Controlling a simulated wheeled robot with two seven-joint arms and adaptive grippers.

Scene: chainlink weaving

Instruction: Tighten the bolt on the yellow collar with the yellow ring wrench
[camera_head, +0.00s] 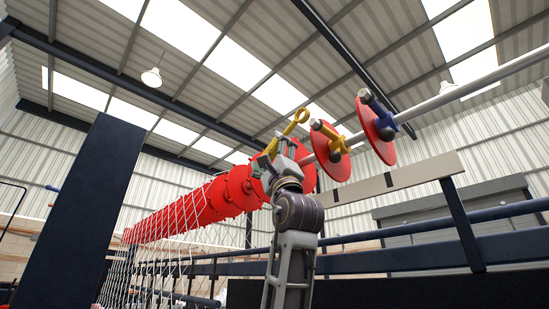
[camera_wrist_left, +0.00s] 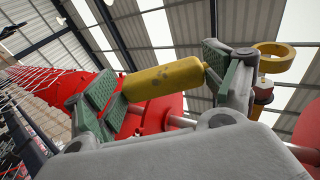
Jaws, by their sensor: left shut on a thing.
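My left gripper (camera_head: 275,156) is shut on the yellow ring wrench (camera_head: 287,130), whose ring end points up and to the right. In the left wrist view the wrench's yellow handle (camera_wrist_left: 165,78) lies between the green finger pads, and a yellow ring (camera_wrist_left: 287,62), seemingly the wrench's, shows past the right finger. The yellow collar (camera_head: 333,138) sits on the pale rod between two red discs, right of the gripper. A grey bolt head (camera_head: 316,125) shows at its upper left. The wrench ring is left of and slightly above this bolt, apart from it in the picture. My right gripper is not seen.
Large red discs (camera_head: 360,131) stand along the pale rod (camera_head: 470,93). A blue collar (camera_head: 385,119) with a grey bolt sits farther right. Red coils with white mesh (camera_head: 185,215) stretch left. A dark panel (camera_head: 75,205) stands at left, and dark rails (camera_head: 430,236) cross the lower right.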

